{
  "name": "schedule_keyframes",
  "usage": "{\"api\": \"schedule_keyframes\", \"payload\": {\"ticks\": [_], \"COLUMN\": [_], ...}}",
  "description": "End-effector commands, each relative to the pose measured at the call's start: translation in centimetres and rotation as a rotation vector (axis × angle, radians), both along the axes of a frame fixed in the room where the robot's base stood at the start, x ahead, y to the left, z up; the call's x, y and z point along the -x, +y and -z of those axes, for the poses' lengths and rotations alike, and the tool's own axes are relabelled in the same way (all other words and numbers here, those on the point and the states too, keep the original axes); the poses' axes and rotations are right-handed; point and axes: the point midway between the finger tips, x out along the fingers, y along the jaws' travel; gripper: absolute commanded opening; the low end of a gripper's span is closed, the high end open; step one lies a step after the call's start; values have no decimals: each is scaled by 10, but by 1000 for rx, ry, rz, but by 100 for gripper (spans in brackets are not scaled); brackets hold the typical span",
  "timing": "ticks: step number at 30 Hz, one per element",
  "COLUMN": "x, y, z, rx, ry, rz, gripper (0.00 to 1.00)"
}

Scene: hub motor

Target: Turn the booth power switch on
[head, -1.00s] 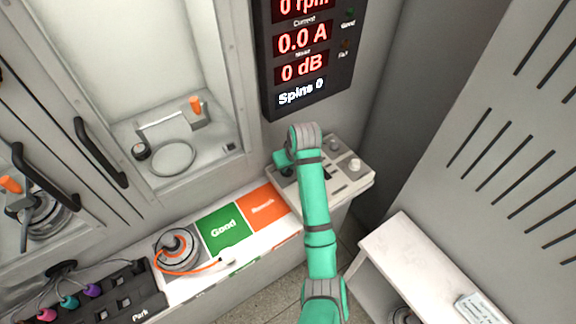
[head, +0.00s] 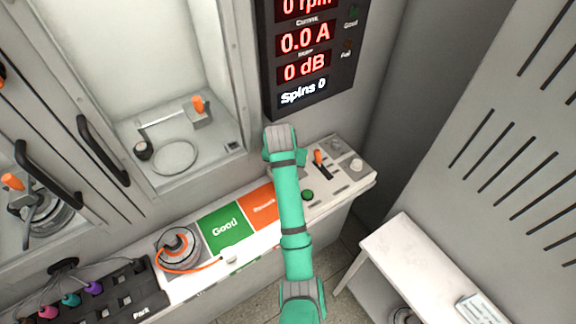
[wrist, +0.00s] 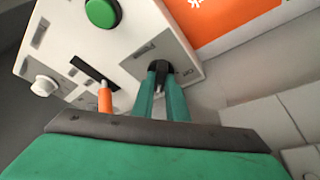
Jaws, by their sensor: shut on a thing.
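The control box (head: 345,190) stands below the display, right of the orange mat. In the wrist view, a black switch (wrist: 159,68) sits on a grey plate (wrist: 143,60) at the box's corner, its label too small to read. My gripper (wrist: 162,84) has its two green fingers shut on this black switch, one on each side. In the head view my green arm hides the switch and the fingertips. I cannot tell from its visible part whether the switch is on or off.
On the box are an orange-tipped lever (head: 319,158) in a slot, a green button (head: 307,195) and a pale knob (head: 356,165). The lever (wrist: 104,98) is close beside my fingers. The display (head: 305,60) reads 0.0 A. A white table (head: 420,260) stands at right.

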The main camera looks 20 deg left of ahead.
Motion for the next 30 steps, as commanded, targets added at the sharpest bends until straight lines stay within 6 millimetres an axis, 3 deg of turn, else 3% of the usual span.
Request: {"api": "schedule_keyframes", "payload": {"ticks": [14,15,17,30], "x": [-1,-1,-1,2], "y": [0,0,0,0], "z": [-1,-1,-1,-9], "rx": [-1,-1,-1,0], "ry": [-4,-4,-3,-3], "rz": [16,16,16,13], "gripper": [0,18,32,32]}}
